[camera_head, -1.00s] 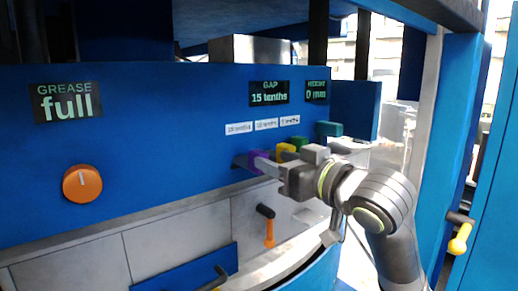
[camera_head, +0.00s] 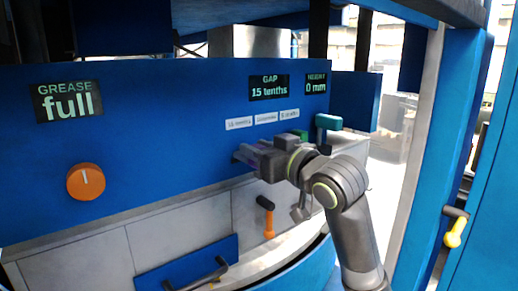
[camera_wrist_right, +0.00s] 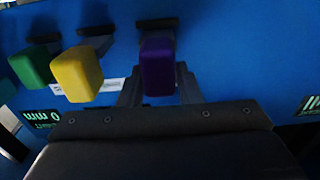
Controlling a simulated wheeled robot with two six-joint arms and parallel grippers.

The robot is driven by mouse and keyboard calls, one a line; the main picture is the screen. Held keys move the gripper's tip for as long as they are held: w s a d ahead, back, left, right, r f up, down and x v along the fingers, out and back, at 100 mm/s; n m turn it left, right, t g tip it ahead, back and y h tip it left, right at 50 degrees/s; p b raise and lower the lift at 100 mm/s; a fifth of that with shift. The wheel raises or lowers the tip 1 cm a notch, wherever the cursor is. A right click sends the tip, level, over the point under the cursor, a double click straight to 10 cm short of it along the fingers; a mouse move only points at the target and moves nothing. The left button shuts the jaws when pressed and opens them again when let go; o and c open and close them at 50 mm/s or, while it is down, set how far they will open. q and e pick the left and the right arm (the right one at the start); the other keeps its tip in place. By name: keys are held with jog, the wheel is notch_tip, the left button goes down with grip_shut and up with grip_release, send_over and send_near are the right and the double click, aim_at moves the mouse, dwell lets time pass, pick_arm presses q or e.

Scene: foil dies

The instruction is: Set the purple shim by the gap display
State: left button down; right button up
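The purple shim handle (camera_wrist_right: 158,68) stands out from the blue panel in the right wrist view. My right gripper (camera_wrist_right: 161,72) has one finger on each side of it; the fingers look apart, with a slight gap on the right. In the head view my right gripper (camera_head: 243,155) is at the panel and hides most of the purple shim. The gap display (camera_head: 269,87) reads 15 tenths. A yellow shim (camera_wrist_right: 77,74) and a green one (camera_wrist_right: 32,66) are beside the purple one. My left gripper is not in view.
White labels (camera_head: 265,117) sit above the shims. A teal handle (camera_head: 328,122) sticks out to the right. An orange knob (camera_head: 86,182) is at left, below the grease display (camera_head: 66,101) reading full. An orange-handled lever (camera_head: 268,222) hangs below my right gripper.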

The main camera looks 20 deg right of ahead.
grip_shut()
jog(key=x, duration=0.3)
jog(key=shift+r, duration=0.15)
grip_release()
jog(key=shift+w, duration=0.1)
jog(key=o, duration=0.4)
jog(key=shift+w+a, duration=0.15)
jog(key=shift+w, duration=0.05)
jog(key=shift+b+v, duration=3.3)
jog(key=shift+v, duration=5.45)
